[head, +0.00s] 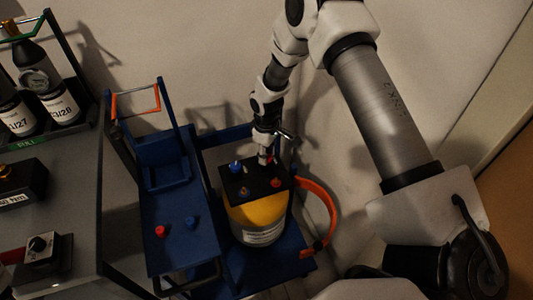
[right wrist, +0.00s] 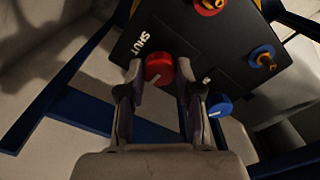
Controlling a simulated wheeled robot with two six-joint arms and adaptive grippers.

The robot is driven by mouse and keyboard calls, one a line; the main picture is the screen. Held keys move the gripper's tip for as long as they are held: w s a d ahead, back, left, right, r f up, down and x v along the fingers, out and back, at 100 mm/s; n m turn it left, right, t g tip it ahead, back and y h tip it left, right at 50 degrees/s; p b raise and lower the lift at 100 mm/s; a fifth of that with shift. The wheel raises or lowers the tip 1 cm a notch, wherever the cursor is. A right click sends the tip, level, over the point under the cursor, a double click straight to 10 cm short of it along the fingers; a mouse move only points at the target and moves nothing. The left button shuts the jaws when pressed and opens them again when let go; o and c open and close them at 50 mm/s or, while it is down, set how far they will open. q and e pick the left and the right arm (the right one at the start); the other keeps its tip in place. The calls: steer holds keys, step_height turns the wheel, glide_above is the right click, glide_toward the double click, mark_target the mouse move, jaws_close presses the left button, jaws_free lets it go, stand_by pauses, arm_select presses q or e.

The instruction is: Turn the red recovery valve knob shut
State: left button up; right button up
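The red knob (right wrist: 158,70) sits on the black panel (right wrist: 185,35) beside the white word SHUT; its white pointer line slants and points away from that word. My right gripper (right wrist: 161,75) is around the knob, one finger on each side, fingertips close to its sides. A slim gap seems to show at the right finger; contact at the left finger is unclear. In the head view my right gripper (head: 266,158) reaches down onto the panel top (head: 254,178) and mostly hides the red knob. My left gripper is not in view.
A blue knob (right wrist: 220,105) sits close to the right finger. Brass ports with a red ring (right wrist: 208,5) and a blue ring (right wrist: 262,57) are on the same panel.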

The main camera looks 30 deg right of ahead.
steer(key=shift+s, duration=0.1)
jaws_close()
steer(key=shift+p, duration=0.3)
steer(key=shift+r+m+p, duration=0.15)
steer(key=shift+m+p, duration=1.05)
steer(key=m+p, duration=0.9)
steer(key=m, duration=0.1)
steer(key=shift+m, duration=0.4)
steer(key=shift+m+p, duration=1.3)
steer(key=shift+m, duration=0.5)
steer(key=shift+f, duration=0.2)
steer(key=o, duration=1.1)
jaws_free()
